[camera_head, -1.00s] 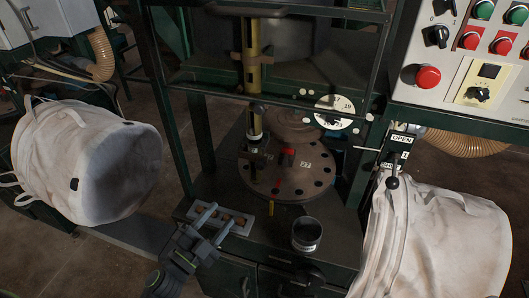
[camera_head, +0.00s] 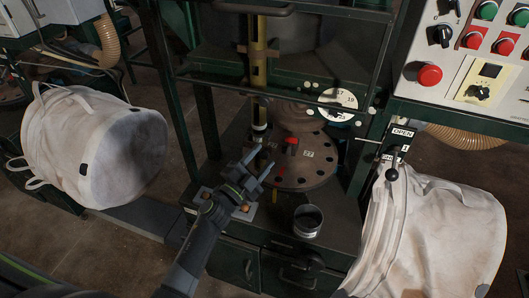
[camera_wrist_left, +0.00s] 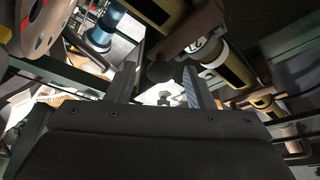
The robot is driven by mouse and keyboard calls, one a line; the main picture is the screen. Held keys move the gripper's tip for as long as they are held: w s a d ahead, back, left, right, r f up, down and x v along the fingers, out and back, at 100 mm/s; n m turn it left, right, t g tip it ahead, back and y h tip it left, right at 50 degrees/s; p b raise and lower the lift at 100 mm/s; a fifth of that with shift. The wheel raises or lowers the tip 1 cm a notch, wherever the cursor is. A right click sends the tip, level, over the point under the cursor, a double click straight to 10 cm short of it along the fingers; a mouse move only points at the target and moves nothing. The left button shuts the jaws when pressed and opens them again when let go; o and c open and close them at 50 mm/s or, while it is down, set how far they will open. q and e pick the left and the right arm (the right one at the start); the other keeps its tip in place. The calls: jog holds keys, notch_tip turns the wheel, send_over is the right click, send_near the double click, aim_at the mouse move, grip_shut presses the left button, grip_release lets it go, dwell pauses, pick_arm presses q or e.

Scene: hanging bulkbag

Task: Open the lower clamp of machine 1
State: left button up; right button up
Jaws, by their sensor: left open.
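My left gripper (camera_head: 259,164) is open and empty, just in front of the post's lower end. In the left wrist view a round black knob (camera_wrist_left: 160,72) shows between and beyond my two open fingers, apart from them. A yellow and black cylinder (camera_wrist_left: 225,60) lies to its right there. My right gripper is not in view.
A metal cup (camera_head: 307,220) stands at the bench's front. White bags hang left (camera_head: 95,150) and right (camera_head: 435,235). A control panel (camera_head: 455,70) and a lever (camera_head: 392,174) are at right.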

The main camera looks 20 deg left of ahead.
pick_arm(q)
jog(key=shift+x, duration=1.1)
grip_shut()
